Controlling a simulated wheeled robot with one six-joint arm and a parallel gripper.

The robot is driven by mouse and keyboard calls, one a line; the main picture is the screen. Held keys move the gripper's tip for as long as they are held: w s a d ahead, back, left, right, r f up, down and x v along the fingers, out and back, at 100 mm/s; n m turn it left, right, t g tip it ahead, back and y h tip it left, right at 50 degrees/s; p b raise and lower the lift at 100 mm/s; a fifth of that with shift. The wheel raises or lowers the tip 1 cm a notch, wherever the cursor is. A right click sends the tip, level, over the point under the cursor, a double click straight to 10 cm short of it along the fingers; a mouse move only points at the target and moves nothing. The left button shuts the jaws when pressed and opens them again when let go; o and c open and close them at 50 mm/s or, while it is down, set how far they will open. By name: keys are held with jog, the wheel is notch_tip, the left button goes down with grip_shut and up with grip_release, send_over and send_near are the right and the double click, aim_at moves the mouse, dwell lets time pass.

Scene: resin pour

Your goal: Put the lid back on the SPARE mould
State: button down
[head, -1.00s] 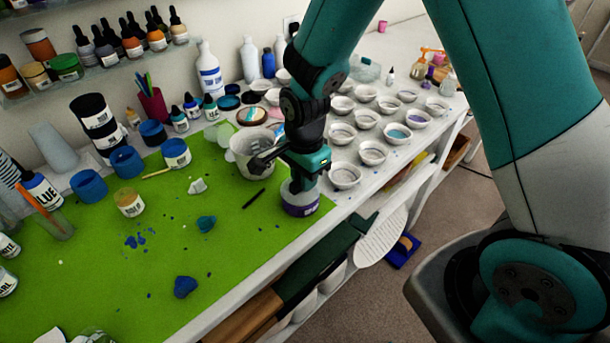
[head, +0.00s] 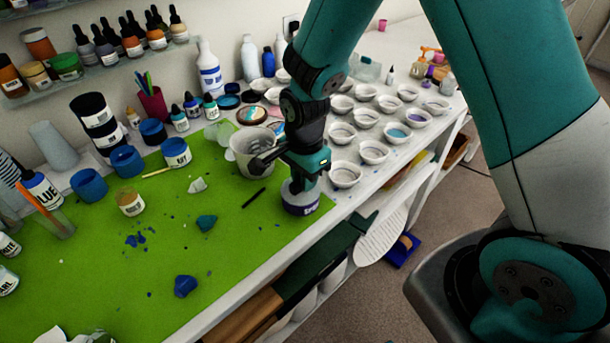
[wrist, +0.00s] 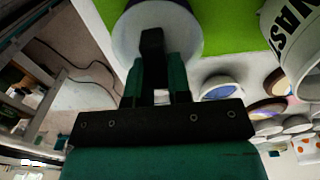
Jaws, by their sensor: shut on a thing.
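A squat round tub (head: 301,208) with a purple label band stands at the right edge of the green mat; its lettering is too small to read, so I cannot confirm it is the SPARE mould. My gripper (head: 304,180) points down directly over it, shut. In the wrist view, a dark upright piece (wrist: 152,42) stands between the gripper fingers (wrist: 161,78), above a round pale disc (wrist: 182,30). This looks like a lid held by its knob. The fingers hide part of the disc, and I cannot tell whether it rests fully on the tub.
A white bucket (head: 247,158) stands close behind and left of my gripper; its lettering partly shows in the wrist view (wrist: 290,40). Rows of small white bowls (head: 345,174) fill the bench to the right. The green mat (head: 225,255) has free room at the front.

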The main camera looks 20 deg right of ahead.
jog(key=c, duration=0.5)
grip_release()
jog(key=shift+r+p, duration=3)
jog(key=shift+r, duration=0.55)
jog(key=shift+c, duration=0.2)
grip_shut()
